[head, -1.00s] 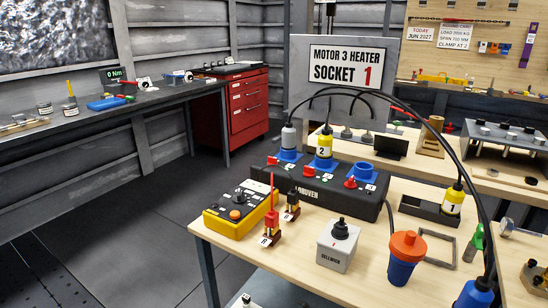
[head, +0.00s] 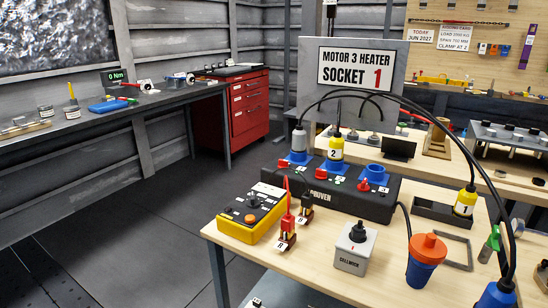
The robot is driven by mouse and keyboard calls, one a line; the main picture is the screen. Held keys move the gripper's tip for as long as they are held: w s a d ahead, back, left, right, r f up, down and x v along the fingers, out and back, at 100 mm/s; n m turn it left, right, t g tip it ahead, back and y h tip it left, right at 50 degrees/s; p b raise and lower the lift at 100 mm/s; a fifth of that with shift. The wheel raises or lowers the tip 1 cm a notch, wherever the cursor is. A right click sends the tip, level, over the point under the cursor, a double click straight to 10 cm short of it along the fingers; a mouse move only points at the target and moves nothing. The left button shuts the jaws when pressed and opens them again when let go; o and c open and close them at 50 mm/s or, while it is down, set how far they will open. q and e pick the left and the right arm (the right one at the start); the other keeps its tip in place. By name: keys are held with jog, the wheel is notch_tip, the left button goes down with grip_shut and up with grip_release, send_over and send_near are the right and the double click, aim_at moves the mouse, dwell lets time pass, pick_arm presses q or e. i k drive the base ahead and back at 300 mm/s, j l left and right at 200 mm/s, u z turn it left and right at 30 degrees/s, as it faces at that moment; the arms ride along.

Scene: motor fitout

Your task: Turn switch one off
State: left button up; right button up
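A long black socket box (head: 340,204) stands on the wooden table, with three blue sockets and red rotary switches along its top. The left red switch (head: 284,168), middle red switch (head: 321,174) and right red switch (head: 364,185) are each beside a socket; their numbers are too small to read. A grey plug (head: 299,138) is in the left socket and a yellow plug marked 2 (head: 336,148) is in the middle one. The right socket (head: 371,174) is empty. A sign (head: 355,67) reads "Motor 3 heater socket 1". Neither of my grippers shows.
In front stand a yellow control box (head: 251,216), red-handled tools (head: 287,233), a grey box with a black knob (head: 356,248) and a blue-orange cup-shaped object (head: 425,262). Floor at left is clear.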

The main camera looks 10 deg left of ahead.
aim_at(282, 163)
jog(key=j+z, duration=0.1)
jog(key=j, duration=1.75)
jog(key=i+j, duration=0.1)
jog(key=j, duration=0.35)
jog(key=i+j+z, duration=0.1)
jog(key=j, duration=0.4)
jog(key=i+j+z, duration=0.1)
jog(key=i+j, duration=0.65)
